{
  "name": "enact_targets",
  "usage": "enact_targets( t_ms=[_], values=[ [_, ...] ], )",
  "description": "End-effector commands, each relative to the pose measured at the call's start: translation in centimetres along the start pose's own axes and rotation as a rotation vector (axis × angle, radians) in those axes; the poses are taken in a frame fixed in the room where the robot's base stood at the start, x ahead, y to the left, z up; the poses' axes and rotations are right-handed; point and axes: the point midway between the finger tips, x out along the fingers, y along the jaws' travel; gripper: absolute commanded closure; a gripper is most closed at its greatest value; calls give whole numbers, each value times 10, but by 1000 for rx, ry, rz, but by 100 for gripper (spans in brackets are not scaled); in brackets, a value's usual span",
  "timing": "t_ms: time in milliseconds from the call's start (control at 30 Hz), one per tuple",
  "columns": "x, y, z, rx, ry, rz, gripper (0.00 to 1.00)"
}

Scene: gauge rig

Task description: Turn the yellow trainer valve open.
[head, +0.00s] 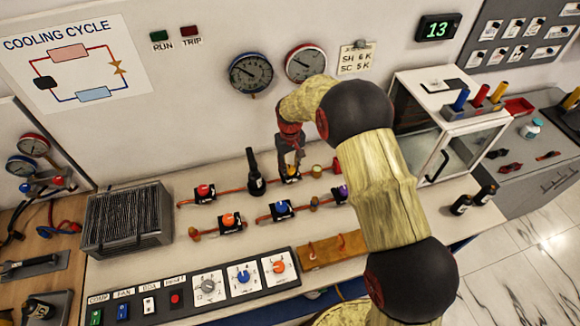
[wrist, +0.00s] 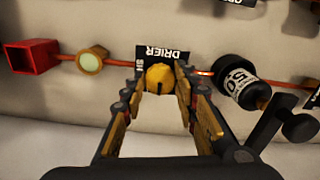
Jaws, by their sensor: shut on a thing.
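The yellow trainer valve (wrist: 160,78) is a round yellow knob with a dark slot, in front of a black label plate reading "DRIER". In the wrist view it sits between the fingertips of my gripper (wrist: 159,84), and the fingers are closed on its sides. In the head view my gripper (head: 290,163) points down at the upper pipe row, and only a bit of the yellow valve (head: 291,178) shows beneath it. The slot in the knob points toward the gripper's palm in the wrist view.
A black cylinder (head: 256,174) stands left of my gripper; its label shows in the wrist view (wrist: 240,79). A round sight glass (wrist: 92,61) is on the other side. A glass-fronted cabinet (head: 445,130) stands right.

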Motion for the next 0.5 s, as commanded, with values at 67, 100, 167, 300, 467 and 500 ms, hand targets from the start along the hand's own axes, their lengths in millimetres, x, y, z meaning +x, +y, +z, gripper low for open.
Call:
enact_targets(
  t_ms=[67,100,167,300,467,500],
  values=[
    [-1,0,-1,-3,3,1,96],
    [-1,0,-1,-3,3,1,96],
    [-1,0,-1,-3,3,1,96],
    [-1,0,-1,-2,3,1,96],
    [-1,0,-1,-1,3,1,63],
    [-1,0,-1,-1,2,1,61]
  ],
)
